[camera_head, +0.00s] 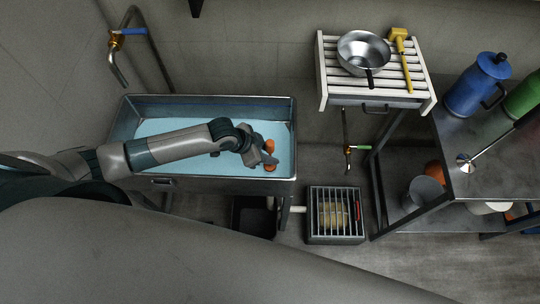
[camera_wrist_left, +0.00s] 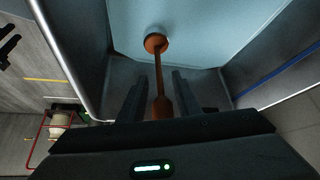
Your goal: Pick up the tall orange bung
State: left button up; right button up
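The tall orange bung (camera_wrist_left: 158,80) shows in the left wrist view as a thin orange stem with a round orange end (camera_wrist_left: 157,43) over the pale blue tank floor or liquid. Its thicker near end lies between the two dark fingers of my left gripper (camera_wrist_left: 162,98). The fingers stand apart, with a gap visible beside the bung, so I see no clear grip. In the head view my left gripper (camera_head: 264,156) is over the right part of the tank, and orange parts of the bung (camera_head: 270,168) show beside it, partly hidden. My right gripper is not in view.
The metal tank (camera_head: 286,187) has raised walls around the gripper. A tap (camera_head: 118,68) stands at its back left. A crate (camera_head: 312,239) sits on the floor; a metal shelf (camera_head: 460,182) stands at right.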

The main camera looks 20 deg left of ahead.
aim_at(270, 142)
pick_arm(q)
jog(key=shift+w+d+f, duration=0.1)
jog(key=shift+f, duration=0.15)
jog(key=shift+c, duration=0.5)
grip_shut()
jog(key=shift+r, duration=0.15)
notch_tip(270, 142, up, 10)
jog(key=shift+f+b, duration=0.1)
jog(key=shift+b, duration=0.95)
